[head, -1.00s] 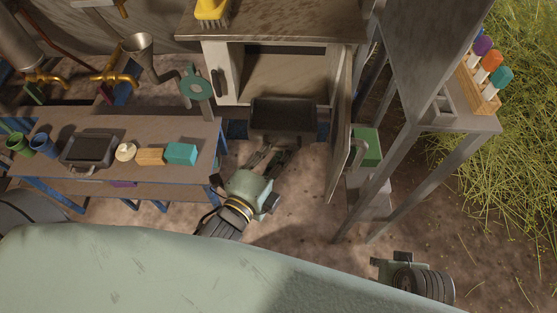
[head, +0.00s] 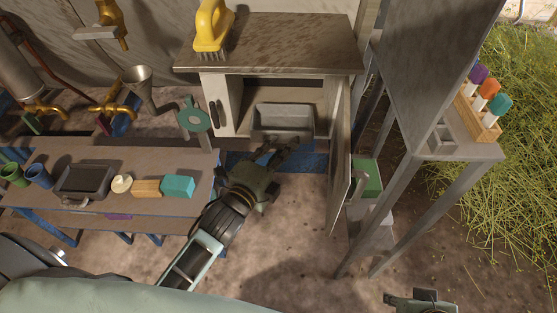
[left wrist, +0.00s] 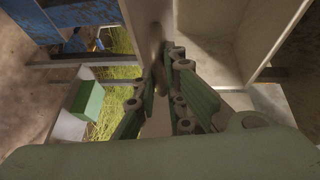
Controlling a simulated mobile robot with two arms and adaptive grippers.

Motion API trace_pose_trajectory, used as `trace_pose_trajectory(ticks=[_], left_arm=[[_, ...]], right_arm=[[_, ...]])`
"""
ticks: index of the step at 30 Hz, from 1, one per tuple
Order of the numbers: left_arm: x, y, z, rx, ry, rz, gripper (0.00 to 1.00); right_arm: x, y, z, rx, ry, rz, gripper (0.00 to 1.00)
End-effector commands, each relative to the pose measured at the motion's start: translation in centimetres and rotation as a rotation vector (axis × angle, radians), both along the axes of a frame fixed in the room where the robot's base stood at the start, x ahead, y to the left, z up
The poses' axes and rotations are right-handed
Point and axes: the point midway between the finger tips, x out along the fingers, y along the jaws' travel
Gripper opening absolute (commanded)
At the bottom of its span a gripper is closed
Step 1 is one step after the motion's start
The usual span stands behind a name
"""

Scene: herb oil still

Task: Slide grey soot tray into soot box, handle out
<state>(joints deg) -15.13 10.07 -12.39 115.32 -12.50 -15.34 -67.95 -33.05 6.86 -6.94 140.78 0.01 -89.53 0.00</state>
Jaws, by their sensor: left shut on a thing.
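The grey soot tray (head: 283,118) is at the front opening of the soot box (head: 240,105), a pale cabinet with its door (head: 341,155) swung open to the right. The tray looks roughly level and its handle side faces out toward me; how far it is inside is hard to tell. My left gripper (head: 277,150) is shut on the tray's handle, which its fingers mostly hide. In the left wrist view the fingers (left wrist: 160,105) reach toward the pale cabinet walls. My right gripper (head: 420,300) is at the bottom edge, partly cut off, away from the box.
A bench (head: 140,165) at left holds a dark tray (head: 84,180), cups and blocks. A yellow brush (head: 211,28) stands on the box top. A green block (head: 367,178) is beyond the open door. A grey stand (head: 455,150) with a vial rack is at right.

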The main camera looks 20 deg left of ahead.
Motion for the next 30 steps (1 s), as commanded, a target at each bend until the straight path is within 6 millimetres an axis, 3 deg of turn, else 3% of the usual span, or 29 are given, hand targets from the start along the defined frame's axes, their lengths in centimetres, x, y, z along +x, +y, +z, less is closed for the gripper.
trace_pose_trajectory(ticks=[2, 11, 21, 30], left_arm=[[0.9, 0.3, 0.0, 0.002, -0.003, 0.0, 0.0], [3.8, 1.1, -0.1, 0.003, -0.003, 0.0, 0.0], [6.9, 2.0, -0.2, 0.003, 0.001, 0.001, 0.0], [8.7, 2.5, -0.8, 0.002, 0.002, 0.001, 0.0]], right_arm=[[-0.2, -0.1, 0.5, 0.0, -0.004, 0.0, 0.32], [-0.2, 0.0, -0.8, 0.0, -0.004, 0.0, 0.32], [1.1, 0.3, -1.2, 0.01, -0.055, 0.004, 0.32], [0.7, 0.2, -1.3, 0.007, -0.038, 0.004, 0.32]])
